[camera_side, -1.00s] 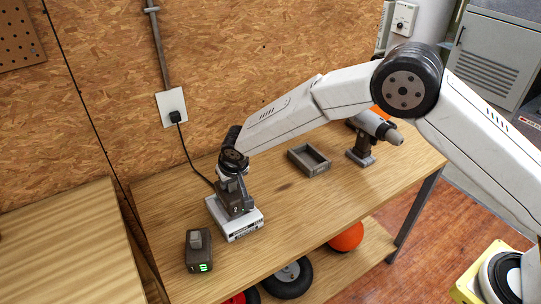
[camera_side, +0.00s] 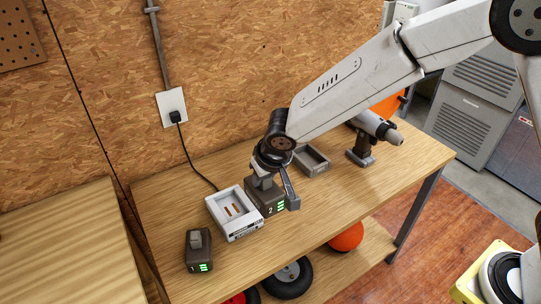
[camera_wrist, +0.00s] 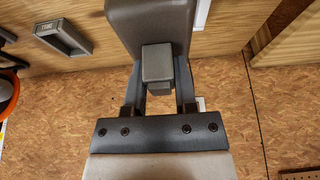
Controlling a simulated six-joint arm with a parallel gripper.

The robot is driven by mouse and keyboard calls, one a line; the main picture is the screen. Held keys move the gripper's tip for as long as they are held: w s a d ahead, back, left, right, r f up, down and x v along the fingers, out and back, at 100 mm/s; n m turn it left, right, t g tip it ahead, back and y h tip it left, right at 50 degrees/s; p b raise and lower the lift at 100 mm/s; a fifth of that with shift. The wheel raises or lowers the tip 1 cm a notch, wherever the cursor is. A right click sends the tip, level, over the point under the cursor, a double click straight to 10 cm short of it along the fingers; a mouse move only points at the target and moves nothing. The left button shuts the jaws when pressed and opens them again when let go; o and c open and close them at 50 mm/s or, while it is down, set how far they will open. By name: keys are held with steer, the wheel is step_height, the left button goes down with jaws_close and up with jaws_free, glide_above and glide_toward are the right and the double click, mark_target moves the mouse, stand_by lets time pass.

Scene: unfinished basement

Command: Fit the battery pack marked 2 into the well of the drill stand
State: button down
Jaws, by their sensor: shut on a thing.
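The battery pack marked 2 (camera_side: 265,200) is dark grey with green lights on its front. My gripper (camera_side: 275,183) is shut on its top block and holds it upright, just right of the charger; its height above the bench is hard to tell. In the wrist view the pack (camera_wrist: 150,22) shows between the fingers of my gripper (camera_wrist: 160,85). A grey open-topped tray with an empty well (camera_side: 315,161), seemingly the drill stand, lies behind and right of the pack. It also shows at upper left in the wrist view (camera_wrist: 62,38).
The white charger (camera_side: 231,216) is empty, with copper contacts showing. A second battery pack (camera_side: 199,250) with green lights stands at the bench's front left. A drill (camera_side: 371,135) stands upright right of the tray. A black cord (camera_side: 190,160) runs from the wall outlet toward the charger.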

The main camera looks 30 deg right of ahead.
steer(key=shift+s+d+r, duration=0.2)
steer(key=shift+s+r, duration=0.05)
steer(key=shift+s, duration=0.25)
steer(key=shift+s+d+r, duration=0.15)
steer(key=shift+s+r, duration=0.1)
steer(key=shift+s, duration=0.2)
steer(key=shift+d, duration=0.1)
steer(key=w+d, duration=0.2)
steer(key=d, duration=1.1)
steer(key=w+d, duration=0.3)
steer(key=d, duration=0.9)
steer(key=shift+w+d+f, duration=0.15)
steer(key=shift+d+f, duration=0.25)
steer(key=shift+f, duration=0.05)
